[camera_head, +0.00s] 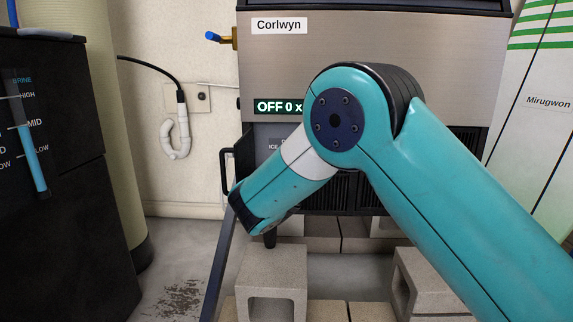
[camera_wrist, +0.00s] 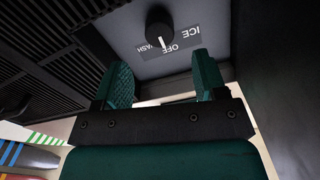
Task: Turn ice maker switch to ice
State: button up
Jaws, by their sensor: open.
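The ice maker (camera_head: 375,60) is a steel-fronted machine labelled Corlwyn; its display (camera_head: 279,106) reads "OFF 0 x", partly covered by my arm. In the wrist view its switch (camera_wrist: 159,26) is a round black knob on a grey panel with ICE, OFF and WASH lettering. The knob's white pointer mark is towards OFF, close to the end of WASH. My gripper (camera_wrist: 162,62) is open and empty, its two green fingers apart, short of the knob and roughly in line with it. In the head view my arm hides the knob and the gripper.
A black handle (camera_head: 227,172) stands out at the machine's left edge. Dark vent slats (camera_wrist: 45,62) lie left of the panel in the wrist view. Concrete blocks (camera_head: 270,272) support the machine. A black unit with a blue level gauge (camera_head: 33,150) stands at left.

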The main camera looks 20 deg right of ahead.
jog(key=b+x, duration=0.1)
jog(key=x, duration=0.6)
jog(key=c, duration=0.9)
